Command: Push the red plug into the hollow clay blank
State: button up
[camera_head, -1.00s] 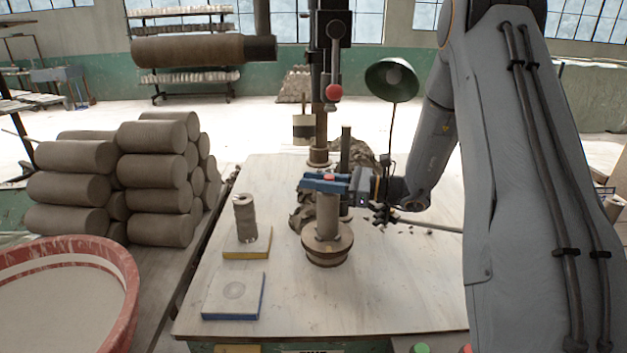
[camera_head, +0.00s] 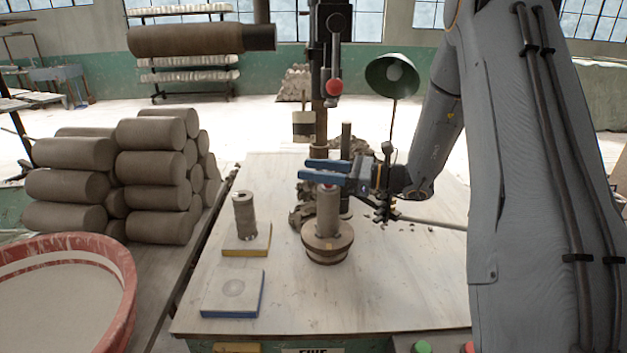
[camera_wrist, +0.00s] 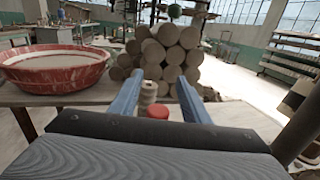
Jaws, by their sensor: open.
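The clay blank (camera_head: 327,215) stands upright on a round wooden base (camera_head: 328,250) in the middle of the table. The red plug (camera_head: 328,187) sits at the blank's top, mostly below the rim line as far as I can see; its exact depth is hard to tell. My gripper (camera_head: 308,170) has its two blue fingers apart and empty, just above the blank's top. In the wrist view the plug's red top (camera_wrist: 158,111) shows between and beyond the open fingers, touching neither.
A second clay piece (camera_head: 244,217) stands on a yellow-edged board (camera_head: 247,240) to the left. A blue-edged board (camera_head: 232,295) lies in front of it. A post with a red-knobbed lever (camera_head: 334,87) and a green lamp (camera_head: 391,75) stand behind. The table's front right is clear.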

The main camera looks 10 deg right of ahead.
notch_tip(320, 180, up, 7)
jog(key=b, duration=0.1)
jog(key=shift+r, duration=0.1)
dwell(0.4)
jog(key=s+a+f+n+g+h, duration=0.3)
jog(key=s+f+n+g, duration=0.1)
jog(key=s+f, duration=0.25)
jog(key=s+a+f+n+g+h, duration=0.25)
jog(key=s+f, duration=0.25)
jog(key=s, duration=0.3)
jog(key=s+d+f+n+h, duration=0.4)
jog(key=s+n+h, duration=0.1)
jog(key=n, duration=0.3)
jog(key=s+d+f+n+h, duration=0.4)
jog(key=s+d+n+h, duration=0.1)
jog(key=s+n, duration=0.3)
jog(key=shift+s+n+h, duration=0.2)
jog(key=shift+n+h, duration=0.15)
jog(key=shift+n, duration=0.1)
jog(key=shift+g, duration=0.35)
jog(key=shift+c, duration=0.4)
